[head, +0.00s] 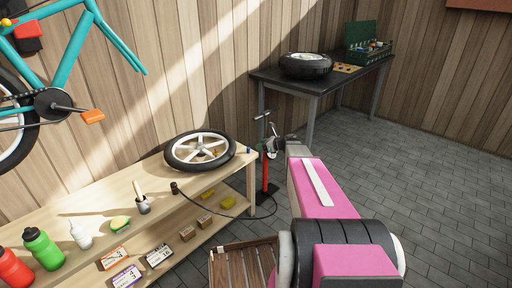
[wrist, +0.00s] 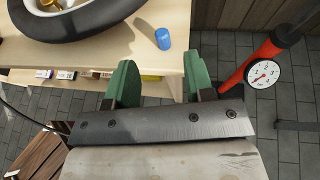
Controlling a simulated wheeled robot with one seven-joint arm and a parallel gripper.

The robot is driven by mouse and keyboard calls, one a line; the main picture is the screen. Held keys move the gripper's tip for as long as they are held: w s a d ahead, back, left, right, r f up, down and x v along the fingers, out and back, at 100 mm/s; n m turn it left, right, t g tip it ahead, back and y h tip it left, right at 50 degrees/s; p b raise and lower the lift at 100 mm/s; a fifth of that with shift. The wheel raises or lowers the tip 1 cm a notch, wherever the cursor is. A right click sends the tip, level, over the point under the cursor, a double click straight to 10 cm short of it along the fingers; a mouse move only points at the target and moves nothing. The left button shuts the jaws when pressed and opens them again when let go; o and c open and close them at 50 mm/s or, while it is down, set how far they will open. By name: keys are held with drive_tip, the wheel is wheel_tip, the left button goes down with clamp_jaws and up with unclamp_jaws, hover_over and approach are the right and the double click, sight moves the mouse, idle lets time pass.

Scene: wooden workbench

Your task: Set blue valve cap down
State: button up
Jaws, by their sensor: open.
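The blue valve cap (wrist: 163,39) sits on the wooden workbench top (wrist: 190,20), close to its edge, in the wrist view. It shows as a tiny dark blue spot (head: 248,151) at the right end of the bench in the head view. My gripper (wrist: 160,82) has its two green fingers spread apart with nothing between them. The cap is beyond the fingertips, apart from both. In the head view my gripper (head: 274,147) is just right of the bench end, small and partly hidden by my arm.
A wheel with a black tyre (head: 200,150) lies on the bench left of the cap. A red floor pump (head: 265,172) with a gauge (wrist: 262,74) stands beside the bench end. A wooden slatted crate (head: 240,265) is below. A lower shelf holds boxes and yellow items.

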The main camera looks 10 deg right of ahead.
drive_tip(key=s+a+f+n+g+h, duration=0.1)
drive_tip(key=s+a+n+g+h, duration=0.2)
drive_tip(key=s+n, duration=0.45)
drive_tip(key=s+a+f+n+g, duration=0.25)
drive_tip(key=s+a+n, duration=0.3)
drive_tip(key=s, duration=0.35)
drive_tip(key=s+d+n+g+h, duration=0.1)
drive_tip(key=s+n+g+h, duration=0.2)
drive_tip(key=s+n+h, duration=0.4)
drive_tip(key=s+n, duration=0.6)
drive_tip(key=s, duration=0.1)
drive_tip(key=shift+r+n+g, duration=0.3)
drive_tip(key=shift+r+g, duration=0.05)
